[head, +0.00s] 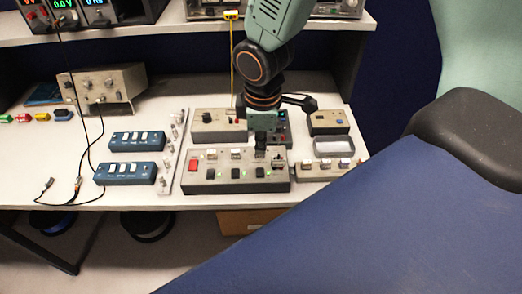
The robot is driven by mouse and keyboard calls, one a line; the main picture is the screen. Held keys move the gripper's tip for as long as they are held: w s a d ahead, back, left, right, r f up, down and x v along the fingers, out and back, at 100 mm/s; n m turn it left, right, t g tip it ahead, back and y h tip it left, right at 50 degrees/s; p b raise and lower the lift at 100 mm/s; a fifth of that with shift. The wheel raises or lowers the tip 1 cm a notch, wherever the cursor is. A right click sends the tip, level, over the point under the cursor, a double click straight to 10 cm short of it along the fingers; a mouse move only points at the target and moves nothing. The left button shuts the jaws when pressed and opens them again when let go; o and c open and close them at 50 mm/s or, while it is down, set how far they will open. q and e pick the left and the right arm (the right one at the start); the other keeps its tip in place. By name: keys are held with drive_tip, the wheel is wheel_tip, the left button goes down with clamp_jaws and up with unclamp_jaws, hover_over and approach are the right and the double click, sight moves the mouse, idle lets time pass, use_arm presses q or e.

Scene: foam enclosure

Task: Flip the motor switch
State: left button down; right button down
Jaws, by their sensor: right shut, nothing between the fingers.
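A beige control box (235,183) sits near the front edge of the bench, with a red square switch at its left, a row of black switches and small green lights. Its labels are too small to read, so I cannot tell which switch is the motor switch. My right gripper (261,150) reaches down from above over the right part of this box, shut and empty. Its tips are close to the box's upper right part; I cannot tell whether they touch it. The gripper hides part of the box's top. My left gripper is not in view.
Behind stands another beige box (212,125) with a black knob. Two blue switch boxes (138,140) lie left. Cables hang at far left.

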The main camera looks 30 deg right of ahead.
sight(261, 169)
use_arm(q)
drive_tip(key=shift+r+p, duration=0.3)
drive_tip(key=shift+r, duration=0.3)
use_arm(e)
drive_tip(key=r, duration=0.2)
drive_tip(key=w+r, duration=0.1)
drive_tip(key=shift+d+r+n, duration=0.2)
drive_tip(key=shift+d+n, duration=0.2)
